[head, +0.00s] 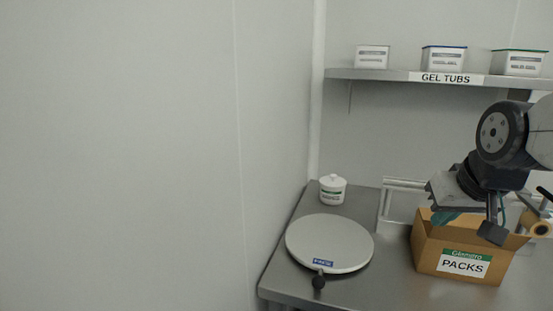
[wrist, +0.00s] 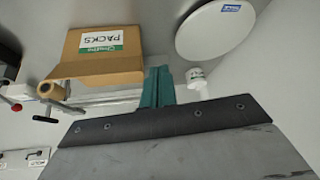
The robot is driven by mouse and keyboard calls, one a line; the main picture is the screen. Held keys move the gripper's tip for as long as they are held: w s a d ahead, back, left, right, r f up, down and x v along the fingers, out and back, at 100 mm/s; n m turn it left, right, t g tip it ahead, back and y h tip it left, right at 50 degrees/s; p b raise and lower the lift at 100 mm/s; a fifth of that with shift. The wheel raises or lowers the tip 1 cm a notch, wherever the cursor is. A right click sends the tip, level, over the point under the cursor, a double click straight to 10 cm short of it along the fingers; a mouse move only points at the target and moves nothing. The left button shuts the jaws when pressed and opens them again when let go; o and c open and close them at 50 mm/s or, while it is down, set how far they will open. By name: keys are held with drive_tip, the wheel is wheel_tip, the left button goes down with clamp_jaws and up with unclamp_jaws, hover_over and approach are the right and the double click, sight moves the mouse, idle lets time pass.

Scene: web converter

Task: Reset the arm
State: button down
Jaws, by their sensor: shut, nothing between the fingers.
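My arm reaches in from the right in the head view. My gripper (head: 446,217) is over the left part of the open cardboard box labelled PACKS (head: 460,262), its teal fingers partly hidden by the grey wrist plate. In the wrist view the teal fingers of my gripper (wrist: 158,84) are together, with nothing seen between them. The box also shows in the wrist view (wrist: 88,72), upside down. I cannot tell from these views how high the fingers are above the box rim.
A round white plate (head: 330,243) and a lidded white jar (head: 333,190) stand on the steel table (head: 385,290) left of the box. A brown roll (head: 538,228) is at the right. A shelf (head: 395,75) holds white tubs (head: 444,60) above. Open space is at left.

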drive_tip(key=s+a+f+g, duration=0.2)
drive_tip(key=s, duration=0.5)
drive_tip(key=s+a+f+n+g, duration=0.1)
drive_tip(key=s+a+f+g, duration=0.1)
drive_tip(key=s, duration=0.6)
drive_tip(key=shift+s+a+f+g+y, duration=0.3)
drive_tip(key=shift+a+f+g, duration=0.1)
drive_tip(key=shift+g, duration=0.1)
